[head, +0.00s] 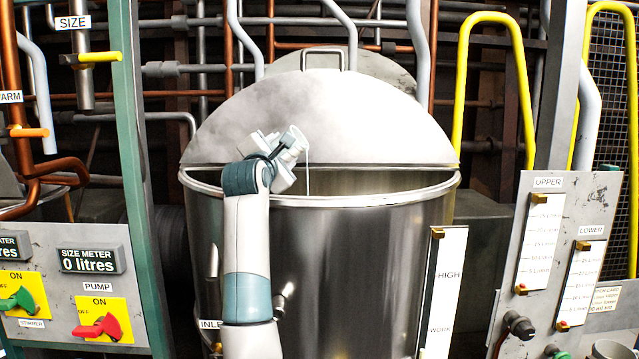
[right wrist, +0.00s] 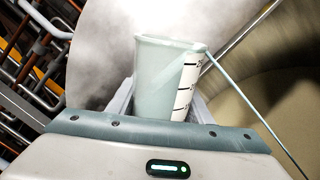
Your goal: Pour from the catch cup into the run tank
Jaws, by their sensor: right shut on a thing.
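The catch cup (right wrist: 168,75) is a pale translucent cup with a black-marked white scale. My right gripper (head: 283,152) is shut on it and holds it tilted over the mouth of the run tank (head: 335,255), a big round steel vessel. The cup (head: 294,139) shows small in the head view. A thin pale stream (head: 308,178) runs from the cup's lip down inside the rim; it also shows in the right wrist view (right wrist: 250,108). The tank's inside and liquid level are mostly hidden. My left gripper is out of view.
A half-round steel lid (head: 350,125) covers the tank's back part, close behind the cup. A HIGH/WORK gauge (head: 445,285) stands right of the tank. At left, the size meter (head: 90,261) reads 0 litres above a red PUMP knob (head: 97,327).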

